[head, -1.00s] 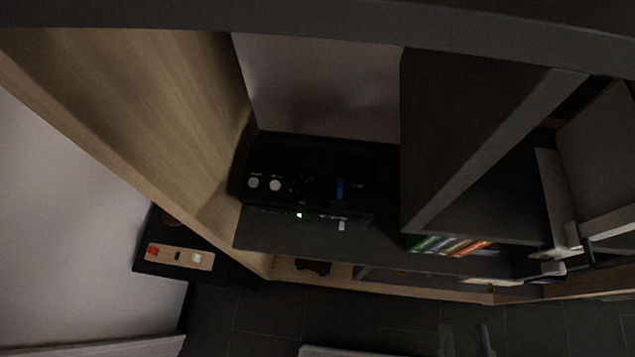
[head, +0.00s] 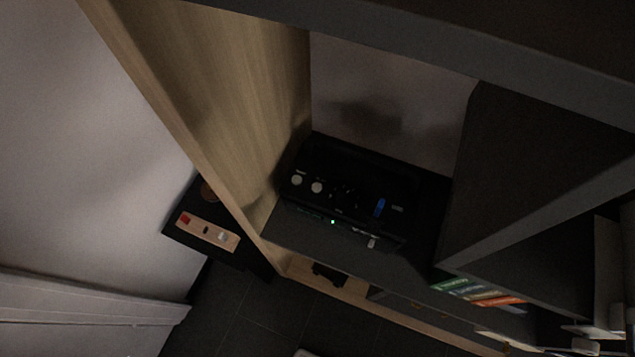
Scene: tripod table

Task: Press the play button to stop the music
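I cannot pick out the play button among the dark controls. My gripper (head: 597,339) shows only in part at the bottom right edge. It is well to the right of the player and apart from it. I cannot tell whether it is open.
A wooden side panel (head: 235,80) rises left of the player, and a dark upright divider (head: 520,180) stands to its right. Several books (head: 478,292) lie below the divider. A small black table (head: 185,235) with a wooden tray (head: 207,233) stands at left.

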